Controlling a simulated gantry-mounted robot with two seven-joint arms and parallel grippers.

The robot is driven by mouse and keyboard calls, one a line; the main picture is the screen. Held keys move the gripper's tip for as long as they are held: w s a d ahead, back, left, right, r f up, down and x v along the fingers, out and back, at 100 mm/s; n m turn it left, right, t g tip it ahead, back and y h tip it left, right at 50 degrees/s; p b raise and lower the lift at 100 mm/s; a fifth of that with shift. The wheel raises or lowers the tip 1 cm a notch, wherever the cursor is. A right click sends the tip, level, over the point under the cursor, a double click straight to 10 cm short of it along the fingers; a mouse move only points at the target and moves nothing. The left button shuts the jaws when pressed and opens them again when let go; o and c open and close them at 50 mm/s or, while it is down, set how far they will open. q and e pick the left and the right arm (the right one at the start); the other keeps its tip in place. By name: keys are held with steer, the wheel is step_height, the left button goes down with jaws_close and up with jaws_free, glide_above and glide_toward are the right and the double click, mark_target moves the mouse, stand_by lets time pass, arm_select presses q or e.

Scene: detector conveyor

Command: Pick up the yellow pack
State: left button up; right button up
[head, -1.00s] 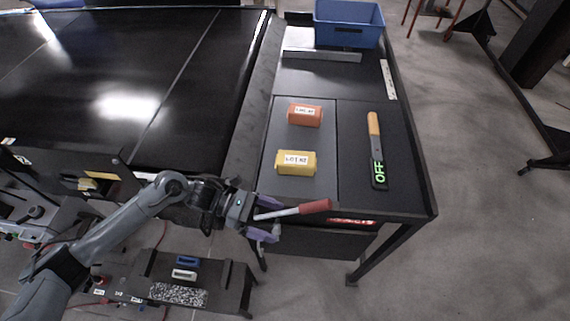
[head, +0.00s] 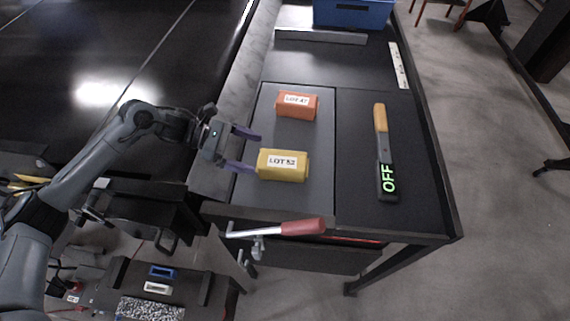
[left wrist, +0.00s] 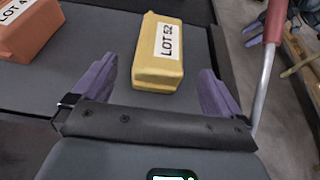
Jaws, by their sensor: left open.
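The yellow pack (head: 282,165), labelled LOT 52, lies on the grey panel of the bench. My left gripper (head: 255,153) is open and empty, just left of the pack, with its purple fingers pointing at it. In the left wrist view the yellow pack (left wrist: 158,55) lies ahead of the open left gripper (left wrist: 158,88), roughly midway between the fingers and apart from both. Purple finger-like parts at that view's upper right may be my right gripper; their state is unclear.
An orange pack (head: 297,105) lies just behind the yellow one. A black paddle marked OFF (head: 387,180) lies to the right. A red-handled lever (head: 302,227) sticks out at the bench's front edge. A blue bin (head: 352,14) stands at the back.

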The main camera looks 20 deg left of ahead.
mark_target(268, 158)
arm_select(q)
steer(key=p+x, duration=0.2)
steer(key=x, duration=0.4)
steer(key=shift+d, duration=0.2)
steer(key=shift+w+d+f, duration=0.15)
steer(key=shift+d+f, duration=0.2)
steer(key=shift+c, duration=0.5)
steer(key=c, duration=1.2)
steer(key=shift+r, duration=0.1)
steer(key=shift+c, duration=0.2)
steer(key=shift+r, duration=0.1)
